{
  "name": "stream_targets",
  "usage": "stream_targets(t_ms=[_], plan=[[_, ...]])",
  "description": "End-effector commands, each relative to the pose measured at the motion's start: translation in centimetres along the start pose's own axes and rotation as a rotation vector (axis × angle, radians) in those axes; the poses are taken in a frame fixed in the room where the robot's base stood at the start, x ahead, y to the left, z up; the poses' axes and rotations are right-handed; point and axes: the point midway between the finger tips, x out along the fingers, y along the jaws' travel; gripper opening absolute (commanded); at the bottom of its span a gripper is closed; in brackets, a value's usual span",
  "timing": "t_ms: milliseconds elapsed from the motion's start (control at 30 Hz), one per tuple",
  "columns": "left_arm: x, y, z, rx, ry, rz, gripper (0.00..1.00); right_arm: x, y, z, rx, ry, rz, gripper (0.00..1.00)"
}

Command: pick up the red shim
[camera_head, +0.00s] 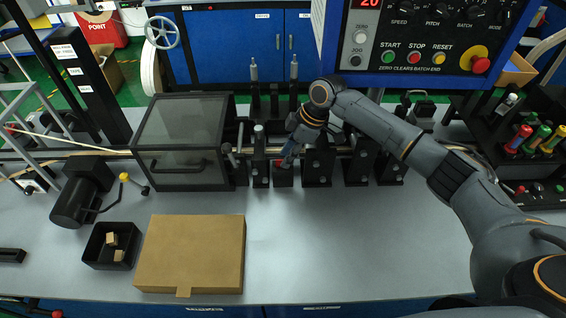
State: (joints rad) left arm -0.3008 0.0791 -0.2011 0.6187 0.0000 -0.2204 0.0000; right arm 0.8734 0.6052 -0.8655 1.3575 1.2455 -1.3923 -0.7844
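A small red piece (278,163), which may be the red shim, shows at the row of black roller stands in the middle of the bench. It is tiny and partly hidden, so its shape is unclear. My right arm reaches in from the right, and its gripper (287,160) points down and left, with its tips close beside the red piece. I cannot tell whether they touch it or whether the fingers are open or shut. My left gripper is not in view.
Black stands (318,165) crowd around the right gripper. A dark windowed box (181,183) stands to the left. A cardboard box (190,254) and a black bin (93,262) lie in front. Screwdrivers (535,138) stand at the right. The front middle bench is clear.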

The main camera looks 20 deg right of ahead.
Motion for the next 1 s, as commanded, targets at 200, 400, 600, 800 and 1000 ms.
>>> stream_targets(t_ms=[200,400,600,800,1000], plan=[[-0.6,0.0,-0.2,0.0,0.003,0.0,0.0,1.8,0.0,-0.1,-0.001,0.0,0.0,0.31],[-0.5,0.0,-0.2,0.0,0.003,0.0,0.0,1.9,0.0,0.0,-0.001,0.0,0.001,0.31],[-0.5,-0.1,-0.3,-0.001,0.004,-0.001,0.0,1.9,0.0,0.0,-0.001,0.0,0.001,0.0],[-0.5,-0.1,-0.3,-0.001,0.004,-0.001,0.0,1.9,0.0,0.0,0.0,0.0,0.001,0.0],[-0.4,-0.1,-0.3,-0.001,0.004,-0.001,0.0,1.7,0.0,-0.1,-0.001,0.0,0.001,0.0]])
